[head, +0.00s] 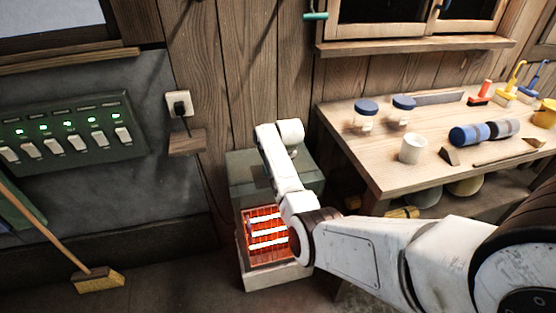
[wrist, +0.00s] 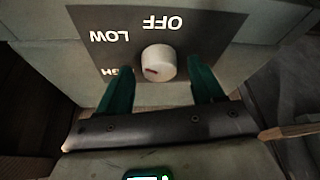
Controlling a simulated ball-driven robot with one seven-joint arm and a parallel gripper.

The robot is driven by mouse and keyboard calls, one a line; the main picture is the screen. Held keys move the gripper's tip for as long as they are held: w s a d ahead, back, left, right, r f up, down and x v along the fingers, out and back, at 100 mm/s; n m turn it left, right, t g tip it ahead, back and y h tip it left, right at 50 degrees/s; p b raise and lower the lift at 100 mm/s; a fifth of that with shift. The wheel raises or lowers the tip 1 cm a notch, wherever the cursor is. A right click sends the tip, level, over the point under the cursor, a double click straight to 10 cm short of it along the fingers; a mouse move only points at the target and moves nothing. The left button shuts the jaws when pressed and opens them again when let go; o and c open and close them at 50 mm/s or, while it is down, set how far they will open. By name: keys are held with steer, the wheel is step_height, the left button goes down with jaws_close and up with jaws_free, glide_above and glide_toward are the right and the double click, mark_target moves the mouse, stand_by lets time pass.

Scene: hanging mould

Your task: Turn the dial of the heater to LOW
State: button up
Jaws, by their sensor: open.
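The heater (head: 275,276) stands on the floor with glowing orange bars behind its front grille. In the wrist view its dark dial plate (wrist: 215,28) shows upside down, with the labels OFF, LOW and a partly covered HIGH. The pale round dial (wrist: 159,60) has a small reddish mark on its lower left, on the side of HIGH. My gripper (wrist: 161,80) is open, its two green fingers on either side of the dial with gaps visible; contact is not seen. In the head view my arm hides the dial and the fingers.
A workbench (head: 385,175) with jars (head: 366,115), a white cup (head: 412,149) and brushes stands right of the heater. A green switch panel (head: 75,135) and a wall socket (head: 180,103) are left. A broom (head: 97,280) leans at the far left.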

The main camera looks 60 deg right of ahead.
steer(key=v, duration=1)
steer(key=shift+p, duration=0.3)
steer(key=s+a+f+n+g+y, duration=0.1)
steer(key=s+a+f+n, duration=0.2)
steer(key=a, duration=0.7)
steer(key=s+a+f, duration=0.3)
steer(key=a+f, duration=0.3)
steer(key=a, duration=0.4)
steer(key=s+a+n+g+y, duration=0.1)
steer(key=s+a+n, duration=0.2)
steer(key=s+a, duration=1.2)
steer(key=shift+a+f+n+g, duration=0.3)
steer(key=shift+a+f, duration=0.05)
steer(key=shift+a, duration=0.8)
